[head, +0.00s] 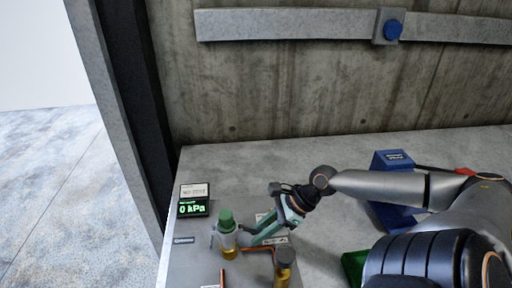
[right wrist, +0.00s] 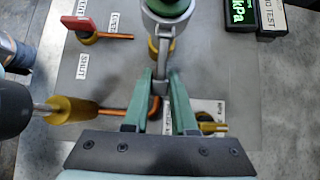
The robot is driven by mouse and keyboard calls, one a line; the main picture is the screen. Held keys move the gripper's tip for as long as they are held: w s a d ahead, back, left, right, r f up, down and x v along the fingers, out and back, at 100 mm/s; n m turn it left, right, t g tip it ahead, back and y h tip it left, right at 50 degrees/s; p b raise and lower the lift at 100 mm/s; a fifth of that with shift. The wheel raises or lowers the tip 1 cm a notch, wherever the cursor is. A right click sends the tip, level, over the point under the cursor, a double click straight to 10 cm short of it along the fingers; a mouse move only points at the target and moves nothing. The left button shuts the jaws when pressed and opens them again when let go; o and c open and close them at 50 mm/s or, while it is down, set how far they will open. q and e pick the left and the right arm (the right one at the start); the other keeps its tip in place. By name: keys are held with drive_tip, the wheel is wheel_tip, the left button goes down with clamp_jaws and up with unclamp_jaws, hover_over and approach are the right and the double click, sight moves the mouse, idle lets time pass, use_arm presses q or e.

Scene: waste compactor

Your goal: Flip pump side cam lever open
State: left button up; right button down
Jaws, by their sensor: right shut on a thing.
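A cam coupling (head: 227,240) with a green top stands upright on the grey panel; its green top also shows at the upper edge of the right wrist view (right wrist: 170,7). A grey metal cam lever (right wrist: 161,86) runs from the coupling's collar towards my right gripper. My right gripper (right wrist: 161,74), with green fingers, is shut on this lever, one finger on each side. In the head view, the right gripper (head: 247,233) reaches in from the right beside the coupling, and its fingers hide most of the lever. My left gripper is not in view.
A gauge display (head: 194,206) reading 0 kPa stands at the panel's back left. A red-handled valve (right wrist: 80,28) sits near "SHUT" and "OPEN" labels. Copper pipe (head: 258,249) and a brass fitting (head: 284,268) lie close to the gripper. A blue box (head: 393,160) stands behind my right arm.

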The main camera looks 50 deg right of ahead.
sight(259, 232)
drive_tip(key=shift+d+r+g+h, duration=0.15)
drive_tip(key=shift+r+g+h, duration=0.45)
drive_tip(key=shift+g+h, duration=0.4)
drive_tip(key=shift+s+d+r+g+h+b, duration=0.15)
drive_tip(key=shift+r+g+h+b, duration=0.5)
drive_tip(key=shift+h, duration=0.45)
drive_tip(key=shift+g+b, duration=0.25)
drive_tip(key=shift+b, duration=0.05)
drive_tip(key=c, duration=0.7)
unclamp_jaws()
drive_tip(key=shift+p+v, duration=0.9)
drive_tip(key=shift+v, duration=0.7)
drive_tip(key=v, duration=0.9)
drive_tip(key=shift+s+r, duration=0.1)
drive_tip(key=shift+r, duration=0.1)
